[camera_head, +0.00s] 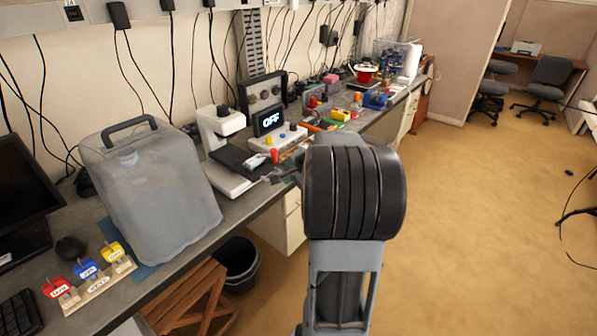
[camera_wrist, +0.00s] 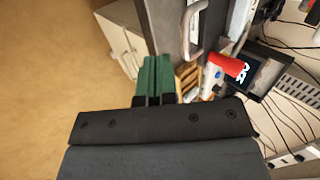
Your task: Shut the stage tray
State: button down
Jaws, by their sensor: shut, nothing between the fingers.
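The white microscope-like device (camera_head: 218,125) stands on the bench in the head view. Its dark stage tray (camera_head: 238,157) juts out over the white base toward the bench's front edge. In the wrist view a dark slab that looks like the tray (camera_wrist: 163,22), with a pale handle (camera_wrist: 193,30), lies just beyond the fingers. My gripper (camera_wrist: 154,66) shows its green fingers together, with nothing between them. In the head view my arm hides most of the gripper. I cannot tell whether the fingertips touch the tray.
A control box with an OFF display (camera_head: 268,121) and coloured buttons stands right of the device. A large grey covered case (camera_head: 150,190) stands to the left. Coloured padlock-like blocks (camera_head: 88,270) sit at front left. Open floor (camera_head: 480,220) lies to the right.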

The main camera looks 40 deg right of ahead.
aim_at(257, 159)
jog(key=shift+w+a+f+p, duration=0.15)
jog(key=shift+w+a, duration=0.05)
jog(key=shift+w, duration=0.6)
jog(key=shift+w+a+f+p, duration=0.1)
jog(key=shift+w+a+p, duration=0.05)
jog(key=shift+w, duration=0.65)
jog(key=w, duration=0.3)
jog(key=w+a+p, duration=0.1)
jog(key=w, duration=0.3)
jog(key=w+a+p, duration=0.1)
jog(key=w, duration=0.3)
jog(key=shift+w, duration=0.2)
